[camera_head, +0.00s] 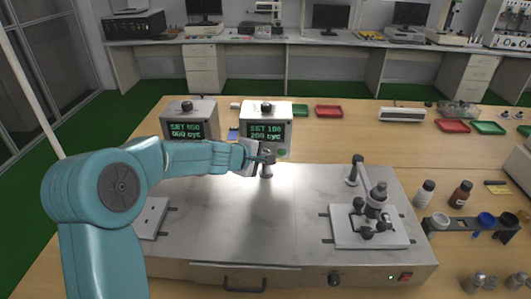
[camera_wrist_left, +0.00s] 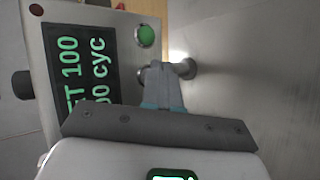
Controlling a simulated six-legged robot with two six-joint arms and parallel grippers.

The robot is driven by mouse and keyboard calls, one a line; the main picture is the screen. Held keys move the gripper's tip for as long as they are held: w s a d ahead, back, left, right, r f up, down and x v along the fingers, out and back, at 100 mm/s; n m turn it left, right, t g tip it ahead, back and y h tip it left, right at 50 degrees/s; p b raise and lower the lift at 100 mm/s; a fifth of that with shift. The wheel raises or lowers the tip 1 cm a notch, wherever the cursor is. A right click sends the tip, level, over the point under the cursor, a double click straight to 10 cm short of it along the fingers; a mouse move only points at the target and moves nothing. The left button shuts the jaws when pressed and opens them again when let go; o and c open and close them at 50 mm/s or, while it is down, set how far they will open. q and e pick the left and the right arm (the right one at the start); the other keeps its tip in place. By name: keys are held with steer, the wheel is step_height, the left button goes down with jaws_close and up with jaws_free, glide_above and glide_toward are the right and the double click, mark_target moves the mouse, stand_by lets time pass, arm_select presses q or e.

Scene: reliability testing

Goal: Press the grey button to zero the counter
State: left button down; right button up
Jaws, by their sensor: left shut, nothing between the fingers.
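The right-hand counter box (camera_head: 280,109) has a dark screen (camera_head: 266,131) reading SET 100 and 200 cyc. Its green button (camera_head: 282,152) also shows in the left wrist view (camera_wrist_left: 146,36). Below the green button in the left wrist view, a round grey edge, likely the grey button (camera_wrist_left: 141,73), shows partly behind my fingers. My left gripper (camera_wrist_left: 160,76) is shut and empty, its tips at the lower front of this box; I cannot tell whether they touch the button. It also shows in the head view (camera_head: 268,159). My right gripper is not in view.
A second counter box (camera_head: 203,107) stands to the left, its screen showing SET 050. A metal post (camera_wrist_left: 186,68) stands close beside my fingertips. A clamp fixture (camera_head: 372,215) sits right on the metal platform (camera_head: 290,225). Bottles (camera_head: 460,194) and a rack stand farther right.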

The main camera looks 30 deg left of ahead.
arm_select(q)
steer(key=shift+w+a, duration=0.1)
stand_by(0.5)
steer(key=shift+s+d+b, duration=0.4)
steer(key=shift+s+b, duration=0.15)
steer(key=shift+s, duration=0.1)
steer(key=s+d+b, duration=0.1)
steer(key=s, duration=0.2)
steer(key=s+d+b, duration=0.1)
steer(key=shift+s+d+b, duration=0.15)
steer(key=shift+d+b, duration=0.15)
steer(key=shift+d, duration=0.05)
